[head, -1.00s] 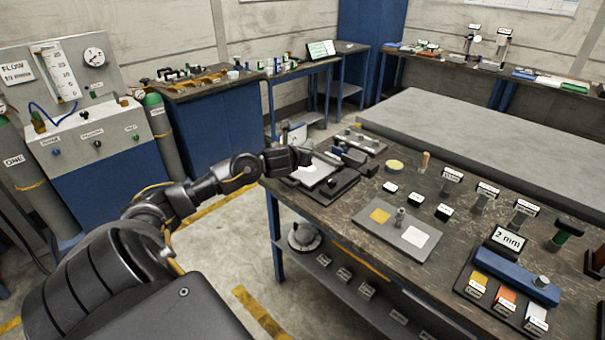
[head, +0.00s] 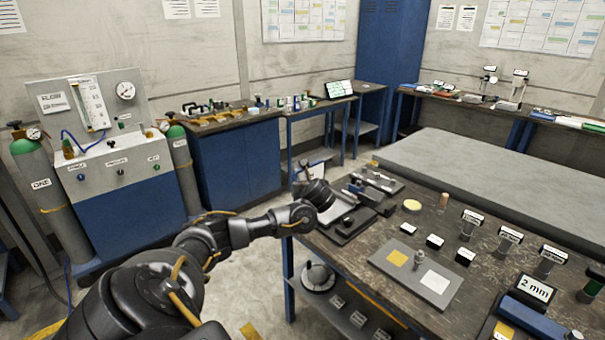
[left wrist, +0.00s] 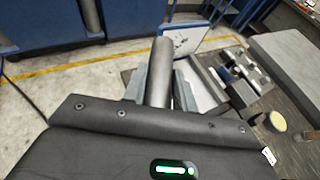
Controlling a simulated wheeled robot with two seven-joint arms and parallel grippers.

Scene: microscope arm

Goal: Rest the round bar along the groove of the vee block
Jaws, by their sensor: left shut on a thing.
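My left gripper (head: 318,190) is at the far left corner of the workbench, above a dark tray-like fixture (head: 345,228). In the left wrist view its two grey fingers (left wrist: 165,88) are shut on a smooth grey round bar (left wrist: 162,58). The bar sticks out past the fingertips, and its lower end is hidden behind the gripper body. I cannot pick out the vee block for certain. Beside the gripper is a tray with metal pieces (head: 378,182), which also shows in the left wrist view (left wrist: 243,78). My right gripper is not in view.
The workbench (head: 385,222) also holds a yellow disc (head: 412,205), a grey plate with yellow and white squares (head: 415,272), and several small labelled blocks. A large grey slab (head: 480,175) lies behind. Open floor is left of the bench.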

